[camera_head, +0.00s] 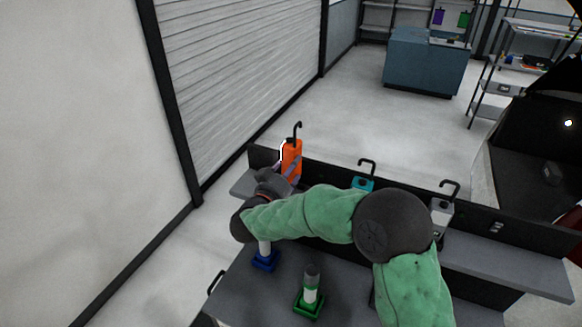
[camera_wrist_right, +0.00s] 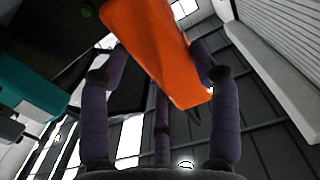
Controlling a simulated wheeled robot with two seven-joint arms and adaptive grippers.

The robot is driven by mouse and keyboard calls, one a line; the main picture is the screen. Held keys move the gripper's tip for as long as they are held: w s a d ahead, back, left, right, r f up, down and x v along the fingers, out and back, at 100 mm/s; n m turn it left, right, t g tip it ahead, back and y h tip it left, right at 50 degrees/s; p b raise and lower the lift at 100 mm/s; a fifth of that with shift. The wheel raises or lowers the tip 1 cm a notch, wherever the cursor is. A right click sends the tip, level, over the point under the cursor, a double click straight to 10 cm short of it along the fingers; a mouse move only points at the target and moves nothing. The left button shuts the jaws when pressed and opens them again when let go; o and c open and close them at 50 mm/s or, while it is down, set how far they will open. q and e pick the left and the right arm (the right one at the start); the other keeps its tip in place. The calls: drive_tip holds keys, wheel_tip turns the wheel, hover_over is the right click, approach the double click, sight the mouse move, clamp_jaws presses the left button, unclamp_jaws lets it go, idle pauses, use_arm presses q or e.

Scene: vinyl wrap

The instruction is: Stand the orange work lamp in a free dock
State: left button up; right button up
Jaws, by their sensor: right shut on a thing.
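The orange work lamp (camera_head: 291,158) has a black hook on top and is roughly upright at the left end of the raised shelf (camera_head: 500,262). My right gripper (camera_head: 289,172) is shut on it; its purple fingers flank the orange body (camera_wrist_right: 155,45) in the right wrist view. Whether the lamp's base touches the shelf or a dock is hidden. A teal lamp (camera_head: 362,183) and a grey lamp (camera_head: 440,212) with black hooks stand further right along the shelf; the teal one also shows in the wrist view (camera_wrist_right: 28,90). I cannot make out an empty dock. My left gripper is out of view.
On the lower worktop (camera_head: 245,290), a blue-based item (camera_head: 265,260) and a green-based item (camera_head: 310,292) stand below my right arm. A dark back panel (camera_head: 520,230) runs behind the shelf. A blue cabinet (camera_head: 425,62) stands far back across open floor.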

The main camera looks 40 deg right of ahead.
drive_tip(key=shift+d+f+b, duration=0.1)
drive_tip(key=shift+f+b, duration=2.35)
drive_tip(key=shift+f, duration=0.45)
drive_tip(key=shift+f, duration=0.55)
drive_tip(key=o, duration=1.7)
drive_tip(key=shift+f, duration=0.1)
drive_tip(key=shift+f, duration=0.2)
